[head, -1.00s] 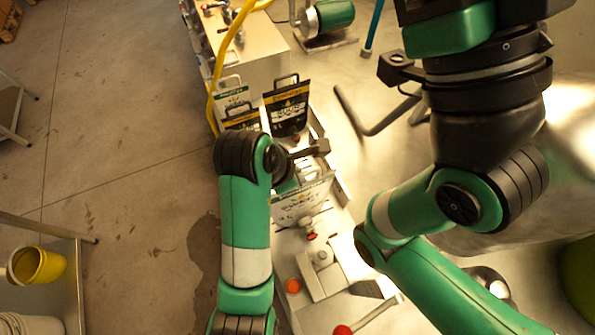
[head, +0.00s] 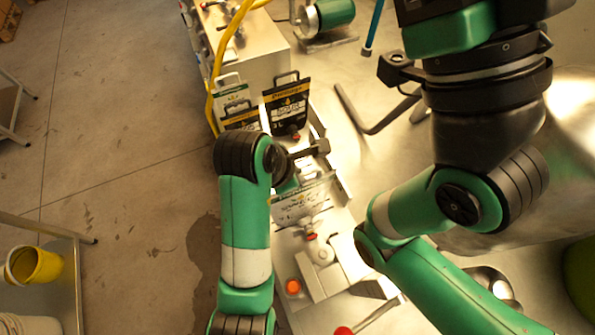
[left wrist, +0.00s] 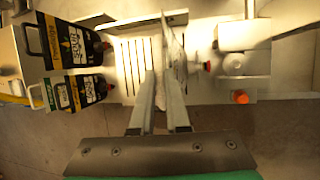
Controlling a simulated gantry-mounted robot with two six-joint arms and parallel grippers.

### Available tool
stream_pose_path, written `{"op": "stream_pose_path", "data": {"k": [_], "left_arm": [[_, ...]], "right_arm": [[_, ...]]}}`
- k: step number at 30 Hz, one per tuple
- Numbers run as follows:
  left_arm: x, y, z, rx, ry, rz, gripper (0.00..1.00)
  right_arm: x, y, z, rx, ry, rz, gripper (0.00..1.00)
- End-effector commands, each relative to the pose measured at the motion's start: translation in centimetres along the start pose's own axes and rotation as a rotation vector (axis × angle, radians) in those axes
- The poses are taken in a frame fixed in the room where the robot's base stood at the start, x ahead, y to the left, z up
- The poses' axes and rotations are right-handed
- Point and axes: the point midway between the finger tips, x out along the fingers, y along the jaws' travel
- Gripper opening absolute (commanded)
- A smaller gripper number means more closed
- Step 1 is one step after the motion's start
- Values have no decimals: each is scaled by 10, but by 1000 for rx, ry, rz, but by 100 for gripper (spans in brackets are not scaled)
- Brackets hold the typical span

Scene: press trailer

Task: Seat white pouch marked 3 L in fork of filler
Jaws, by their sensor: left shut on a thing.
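The white pouch (head: 304,203) hangs in my left gripper, its printed face partly visible in the head view and its red cap (head: 311,237) at the lower end. My left gripper (left wrist: 160,86) is shut on the pouch's top part. In the left wrist view the pouch (left wrist: 171,48) shows nearly edge-on, with its red cap (left wrist: 207,66) pointing right toward the filler (left wrist: 243,62). The filler (head: 323,256) stands just below the cap in the head view. I cannot tell whether the cap's neck touches its fork. The 3 L mark is not readable.
A black-labelled pouch (head: 287,103) and white-and-black pouches (head: 236,108) stand in the rack behind. An orange button (head: 293,286) and a red-knobbed lever (head: 343,331) are in front. My right arm fills the right side. A yellow hose (head: 212,95) runs along the rack's left.

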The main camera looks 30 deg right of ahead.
Motion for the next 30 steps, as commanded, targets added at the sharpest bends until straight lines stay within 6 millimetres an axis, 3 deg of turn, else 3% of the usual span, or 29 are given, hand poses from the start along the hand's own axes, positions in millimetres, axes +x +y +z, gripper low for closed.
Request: {"op": "stream_pose_path", "data": {"k": [7,8,9,14,24,29,30], "left_arm": [[1,0,0,0,0,0,0],[1,0,0,0,0,0,15],[1,0,0,0,0,0,22],[1,0,0,0,0,0,48],[-3,0,0,0,-1,2,48],[-28,1,1,1,-3,5,48],[-42,2,3,1,-2,4,48]], "right_arm": [[-1,0,1,0,0,0,100],[-1,0,1,0,0,0,100],[-1,0,1,0,0,0,100],[-1,0,1,0,0,0,100],[0,0,0,0,0,0,100],[3,0,-3,0,0,0,100],[11,0,-10,0,-1,0,100]]}}
